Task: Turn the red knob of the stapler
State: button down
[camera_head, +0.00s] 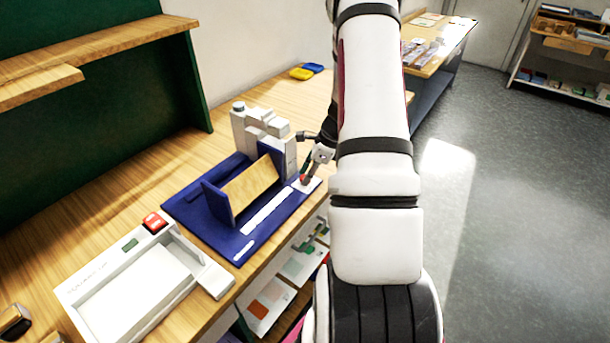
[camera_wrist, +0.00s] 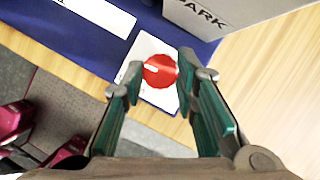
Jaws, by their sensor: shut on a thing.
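The stapler is a grey-white machine (camera_head: 265,128) on a blue base (camera_head: 222,232), with a slanted wooden panel (camera_head: 250,188) on it. Its red knob (camera_wrist: 158,76) sits on a white plate at the base's corner. A white mark on the knob points left in the wrist view. My gripper (camera_wrist: 160,70) has one finger on each side of the knob and is shut on it. In the head view my gripper (camera_head: 308,175) is at the base's right corner, where it hides most of the knob.
A white tray (camera_head: 70,292) with a red button stands on the wooden table (camera_head: 95,225), front left. Yellow and blue pieces (camera_head: 302,73) lie at the back. A shelf with papers (camera_head: 270,303) is below the table edge. Open floor lies to the right.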

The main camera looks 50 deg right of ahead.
jog(key=shift+w+d+n+g+y+b, duration=0.15)
jog(key=shift+n+g+y+b, duration=0.35)
jog(key=shift+n, duration=1)
jog(key=c, duration=1.3)
grip_release()
jog(key=v, duration=1.2)
